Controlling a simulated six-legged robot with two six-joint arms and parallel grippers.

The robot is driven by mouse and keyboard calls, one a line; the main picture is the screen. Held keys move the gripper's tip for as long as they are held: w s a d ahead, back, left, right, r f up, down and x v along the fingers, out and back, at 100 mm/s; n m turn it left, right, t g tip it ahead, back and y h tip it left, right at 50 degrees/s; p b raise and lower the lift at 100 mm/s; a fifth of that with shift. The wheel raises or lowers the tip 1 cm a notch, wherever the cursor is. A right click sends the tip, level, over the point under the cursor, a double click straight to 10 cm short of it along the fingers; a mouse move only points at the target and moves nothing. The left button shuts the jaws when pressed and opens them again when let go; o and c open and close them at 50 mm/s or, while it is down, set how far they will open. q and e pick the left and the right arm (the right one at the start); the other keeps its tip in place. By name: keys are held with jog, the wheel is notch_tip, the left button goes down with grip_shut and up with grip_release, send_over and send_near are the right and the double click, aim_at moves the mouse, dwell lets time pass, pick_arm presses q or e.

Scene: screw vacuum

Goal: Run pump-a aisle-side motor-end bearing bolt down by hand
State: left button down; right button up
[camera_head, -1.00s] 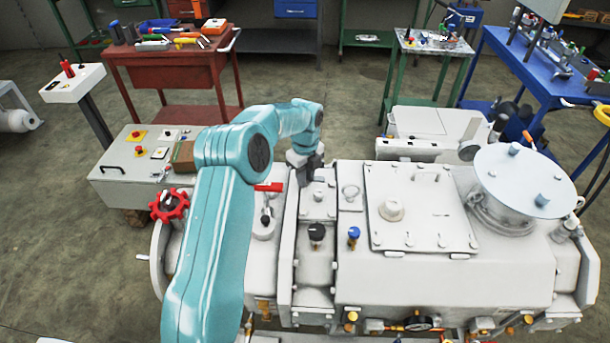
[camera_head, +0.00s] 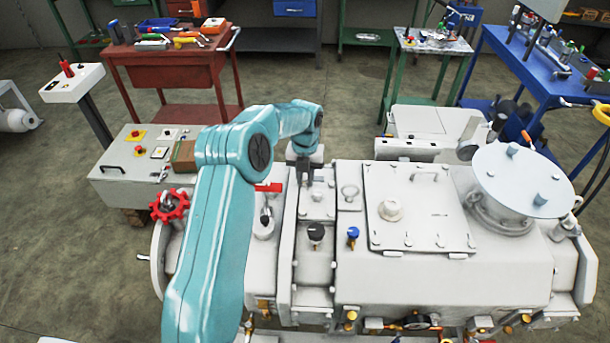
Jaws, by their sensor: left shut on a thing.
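The white pump (camera_head: 430,285) fills the lower middle and right. Its narrow bearing housing (camera_head: 316,212) stands at its left part, with small fittings on top. My left arm comes in from the left, and my left gripper (camera_head: 308,180) points down at the far end of this housing's top. Its fingers are shut on a small bolt there, mostly hidden between them. How far the bolt is seated cannot be told. My right gripper is not in view.
A black knob (camera_head: 316,232) and a blue knob (camera_head: 353,233) stand nearby. A red handwheel (camera_head: 169,206) is at the left. A grey control box (camera_head: 135,172) stands behind it. A red tool cart (camera_head: 170,67) and a blue bench (camera_head: 540,66) are farther back.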

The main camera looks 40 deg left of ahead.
pick_arm(q)
jog(key=shift+w+r+m, duration=0.1)
jog(key=shift+r+m, duration=0.1)
jog(key=shift+m, duration=0.6)
jog(key=c, duration=1)
grip_release()
jog(key=shift+s+d, duration=0.1)
jog(key=shift+s, duration=0.1)
jog(key=shift+w, duration=0.1)
